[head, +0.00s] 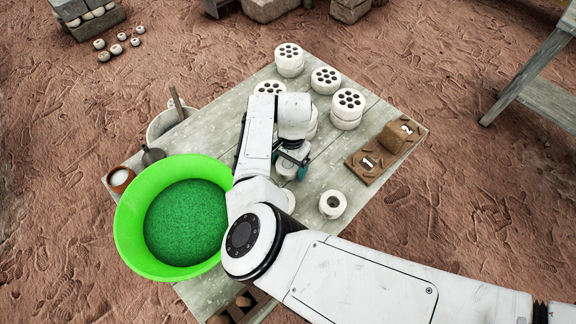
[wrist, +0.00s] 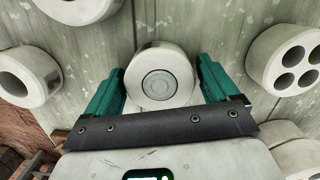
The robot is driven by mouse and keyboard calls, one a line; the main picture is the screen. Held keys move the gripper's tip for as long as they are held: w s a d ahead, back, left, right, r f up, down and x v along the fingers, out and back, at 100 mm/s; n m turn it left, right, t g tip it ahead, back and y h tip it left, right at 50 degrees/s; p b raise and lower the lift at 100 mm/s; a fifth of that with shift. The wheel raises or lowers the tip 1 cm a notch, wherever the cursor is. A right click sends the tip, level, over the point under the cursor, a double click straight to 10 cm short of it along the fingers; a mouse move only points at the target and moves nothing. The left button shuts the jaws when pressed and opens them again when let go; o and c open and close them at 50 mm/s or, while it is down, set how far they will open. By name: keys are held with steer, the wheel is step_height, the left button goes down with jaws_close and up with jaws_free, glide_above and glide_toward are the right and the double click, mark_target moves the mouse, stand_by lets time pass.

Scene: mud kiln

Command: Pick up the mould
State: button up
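A white round piece with a ringed circle on its top, apparently the mould (wrist: 158,84), stands on the grey plank table (head: 225,112). It also shows partly in the head view (head: 286,170), where my arm hides much of it. My gripper (wrist: 160,80) has its two teal fingers spread on either side of this piece. The fingers are very close to its sides, and I see no clear grip on it. In the head view my gripper (head: 293,166) is low over the table's middle.
Several white cylinders with holes, one of them here (head: 326,80), stand at the table's back. A white ring (head: 333,204) lies to the right. A brown block (head: 393,138) sits on a wooden board (head: 372,168). A bright green basin (head: 130,235) stands at the left.

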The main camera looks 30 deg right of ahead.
steer(key=c, duration=0.9)
steer(key=shift+c, duration=0.2)
steer(key=shift+r, duration=0.1)
steer(key=shift+r, duration=0.2)
steer(key=r, duration=0.3)
steer(key=shift+s+r, duration=0.1)
steer(key=shift+s, duration=0.1)
steer(key=s+a+r, duration=0.2)
steer(key=s+r, duration=0.7)
steer(key=s, duration=0.4)
steer(key=w+n, duration=0.2)
steer(key=n, duration=0.2)
steer(key=w+d+n, duration=0.1)
steer(key=w+n, duration=0.2)
steer(key=n, duration=0.1)
steer(key=w+d+f+n+h, duration=0.1)
steer(key=w+n, duration=0.1)
steer(key=n, duration=0.2)
steer(key=shift+w+g, duration=0.3)
steer(key=shift+g, duration=0.1)
